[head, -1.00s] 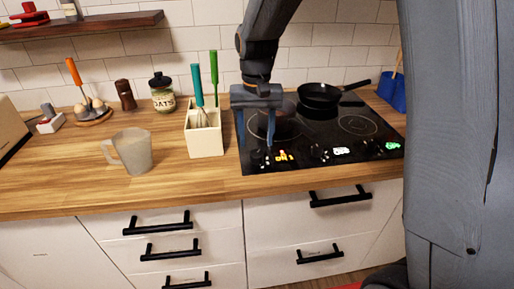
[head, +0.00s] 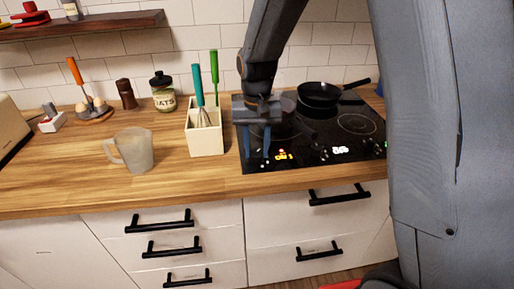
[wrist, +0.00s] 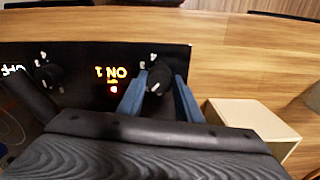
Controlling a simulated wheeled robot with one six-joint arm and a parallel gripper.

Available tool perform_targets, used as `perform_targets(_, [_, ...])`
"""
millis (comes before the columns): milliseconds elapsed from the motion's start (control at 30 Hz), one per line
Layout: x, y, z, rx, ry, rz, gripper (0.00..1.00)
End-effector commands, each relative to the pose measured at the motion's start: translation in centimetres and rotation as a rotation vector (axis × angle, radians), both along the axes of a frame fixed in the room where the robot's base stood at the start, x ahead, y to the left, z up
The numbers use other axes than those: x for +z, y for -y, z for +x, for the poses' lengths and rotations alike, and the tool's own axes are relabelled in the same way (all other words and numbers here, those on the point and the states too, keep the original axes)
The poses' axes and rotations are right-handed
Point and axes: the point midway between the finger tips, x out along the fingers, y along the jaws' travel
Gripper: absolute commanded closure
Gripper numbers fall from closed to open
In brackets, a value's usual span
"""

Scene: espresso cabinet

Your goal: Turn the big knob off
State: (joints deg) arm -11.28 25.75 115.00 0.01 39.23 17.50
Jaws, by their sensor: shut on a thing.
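The black cooktop (head: 300,150) has several knobs along its front edge. My gripper (head: 256,158) points down at its front left corner. In the wrist view, my gripper (wrist: 155,98) has its two blue fingers on either side of a round black knob (wrist: 158,79), shut on it. An orange "ON 1" display (wrist: 112,72) with a red light glows beside this knob, and it also shows in the head view (head: 284,156). A second black knob (wrist: 48,74) is further left in the wrist view, with an "OFF" display (wrist: 12,70) partly hidden by my gripper.
A cream utensil holder (head: 206,140) stands close to the cooktop's left edge. A grey mug (head: 137,152) is further left. A black pan (head: 319,94) sits at the back of the cooktop. Drawers with black handles (head: 340,195) are below the counter.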

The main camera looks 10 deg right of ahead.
Motion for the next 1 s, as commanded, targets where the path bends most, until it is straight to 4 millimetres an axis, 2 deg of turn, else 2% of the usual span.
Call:
perform_targets(367, [0.11,0.01,-0.01,0.109,-0.001,0.0,0.9])
perform_targets(1000, [0.13,0.01,0.07,0.582,0.001,0.0,0.9])
